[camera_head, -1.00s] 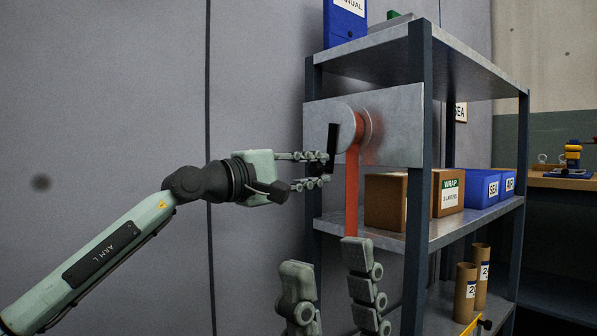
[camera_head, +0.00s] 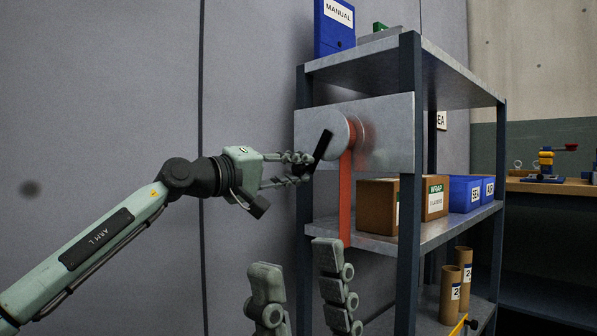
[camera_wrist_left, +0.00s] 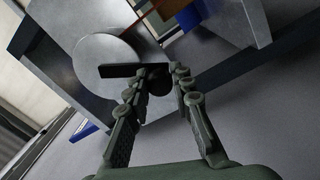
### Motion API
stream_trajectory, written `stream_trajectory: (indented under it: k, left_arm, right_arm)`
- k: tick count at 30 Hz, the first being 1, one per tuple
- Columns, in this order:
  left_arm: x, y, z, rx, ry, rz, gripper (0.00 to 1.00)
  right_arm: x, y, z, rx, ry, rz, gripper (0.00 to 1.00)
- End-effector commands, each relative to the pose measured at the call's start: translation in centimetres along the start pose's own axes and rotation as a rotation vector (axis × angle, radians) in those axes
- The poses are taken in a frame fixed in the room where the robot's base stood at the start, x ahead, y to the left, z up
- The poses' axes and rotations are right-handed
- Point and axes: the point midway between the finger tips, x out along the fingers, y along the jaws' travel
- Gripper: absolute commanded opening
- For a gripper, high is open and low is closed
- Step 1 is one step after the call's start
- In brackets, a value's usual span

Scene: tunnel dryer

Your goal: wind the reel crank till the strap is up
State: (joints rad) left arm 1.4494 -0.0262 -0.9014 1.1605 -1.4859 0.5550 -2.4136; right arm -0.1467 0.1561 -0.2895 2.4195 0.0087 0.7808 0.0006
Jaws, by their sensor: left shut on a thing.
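The grey reel disc (camera_head: 338,138) is mounted on a metal plate (camera_head: 390,130) on the shelf unit. Its black crank (camera_head: 323,146) slants from upper right to lower left. My left gripper (camera_head: 303,168) is shut at the crank's lower end, on the handle. The left wrist view shows the crank arm (camera_wrist_left: 116,71) across the disc and the dark knob (camera_wrist_left: 158,83) between the fingers. The orange-red strap (camera_head: 346,200) hangs straight down from the reel.
The shelf unit's front post (camera_head: 409,220) stands right of the strap. Cardboard boxes (camera_head: 376,208) and blue bins (camera_head: 464,194) sit on the middle shelf. A blue manual binder (camera_head: 335,28) stands on top. Free room lies left, before the grey wall.

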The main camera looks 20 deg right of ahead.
Motion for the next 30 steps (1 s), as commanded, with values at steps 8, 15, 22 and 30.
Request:
stream_trajectory:
  k: [8,15,22,30]
  left_arm:
    - [-0.03,-0.01,-0.15,0.008,0.001,0.000,0.00]
    - [-0.03,0.00,-0.15,0.007,0.002,0.000,0.32]
    - [-0.01,0.01,-0.11,0.007,0.001,0.000,0.44]
    - [-0.84,-0.02,-0.17,0.006,0.002,0.000,0.44]
  right_arm:
    - [-0.04,0.01,0.01,0.000,-0.002,0.000,0.40]
    - [-0.10,0.01,0.03,0.000,-0.004,0.001,0.40]
    - [-0.11,0.00,0.02,0.000,-0.004,0.001,0.40]
    - [-0.15,0.01,-0.01,0.002,-0.004,0.007,0.40]
